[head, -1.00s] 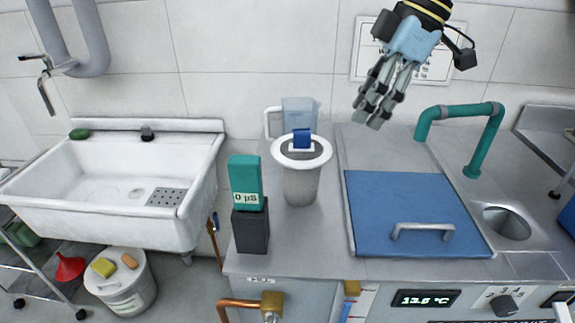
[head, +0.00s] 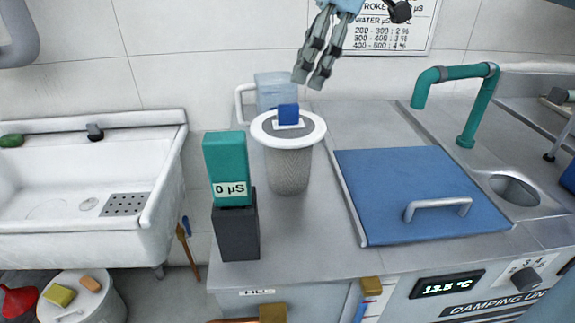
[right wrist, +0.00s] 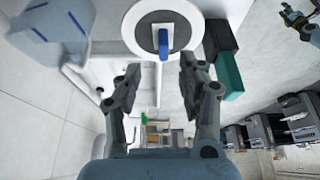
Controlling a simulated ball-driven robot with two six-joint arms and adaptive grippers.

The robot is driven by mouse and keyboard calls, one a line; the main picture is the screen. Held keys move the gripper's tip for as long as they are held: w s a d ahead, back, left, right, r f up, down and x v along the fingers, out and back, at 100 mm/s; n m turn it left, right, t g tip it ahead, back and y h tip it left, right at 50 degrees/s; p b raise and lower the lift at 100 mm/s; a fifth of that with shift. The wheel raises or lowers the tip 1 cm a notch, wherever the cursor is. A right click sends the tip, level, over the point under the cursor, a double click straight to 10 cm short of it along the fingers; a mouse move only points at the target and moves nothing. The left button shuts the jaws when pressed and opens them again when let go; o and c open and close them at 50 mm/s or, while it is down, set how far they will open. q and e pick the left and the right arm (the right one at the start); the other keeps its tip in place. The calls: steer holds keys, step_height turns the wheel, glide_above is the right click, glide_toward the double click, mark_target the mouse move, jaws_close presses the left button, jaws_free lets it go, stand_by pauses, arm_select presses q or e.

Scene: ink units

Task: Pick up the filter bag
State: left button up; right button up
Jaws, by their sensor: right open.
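The filter bag (head: 289,172) is a grey mesh cylinder with a white ring rim and a blue tab on top. It stands upright on the grey counter, and its top shows in the right wrist view (right wrist: 136,28). My right gripper (head: 309,84) is open and empty, above and slightly right of the bag in the head view. In the right wrist view its fingers (right wrist: 160,74) are spread, with the blue tab beyond them, apart from both. What looks like my left gripper (right wrist: 300,20) shows small at that view's upper right; its jaws are unclear.
A teal meter (head: 226,160) on a dark block stands close left of the bag. A translucent jug (head: 272,90) is just behind it. A blue lid (head: 415,190) with a handle lies right. A teal pipe (head: 455,75) rises farther right; a white sink (head: 60,190) is left.

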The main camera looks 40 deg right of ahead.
mark_target(290, 105)
steer(key=shift+a+b+x, duration=0.2)
steer(key=shift+b+x, duration=0.35)
steer(key=shift+x, duration=2.5)
steer(key=shift+s, duration=0.2)
jaws_close()
